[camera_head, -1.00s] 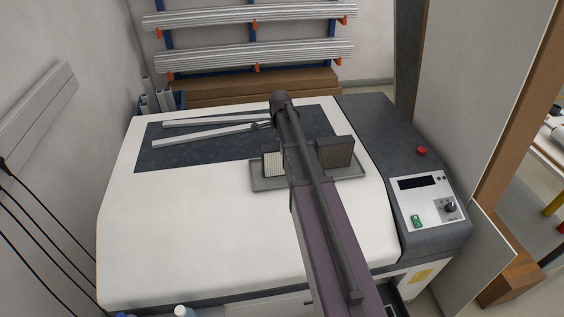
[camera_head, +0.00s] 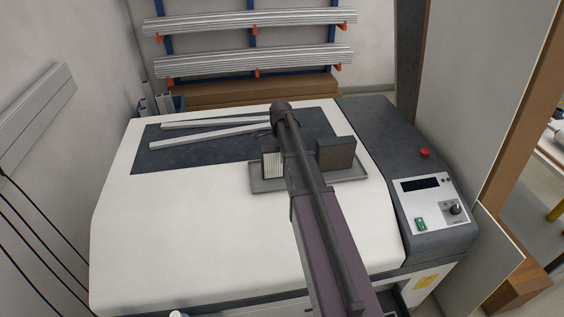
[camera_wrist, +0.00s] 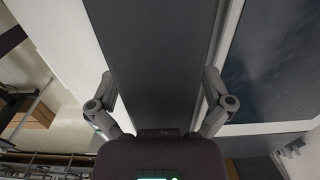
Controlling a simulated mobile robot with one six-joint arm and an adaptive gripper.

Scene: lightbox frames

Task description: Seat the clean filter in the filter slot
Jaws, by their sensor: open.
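The pale pleated filter (camera_head: 273,165), the clean-looking one, stands upright in a grey tray (camera_head: 268,186) on the machine's white lid. A dark, dirty-looking filter (camera_head: 336,152) stands at the tray's right side. My arm crosses in front of the tray and hides its middle. In the wrist view my gripper (camera_wrist: 160,92) is open, its two fingers wide apart with nothing held between them. A dark grey surface shows behind the fingers. In the head view the gripper is mostly hidden behind my arm. I cannot make out the filter slot in either view.
The white lid (camera_head: 190,230) has free room left of the tray. Pale bars (camera_head: 210,137) lie over the dark window (camera_head: 165,155). A control panel (camera_head: 428,203) and red button (camera_head: 424,152) are at the right. A rack of rods (camera_head: 250,58) stands behind.

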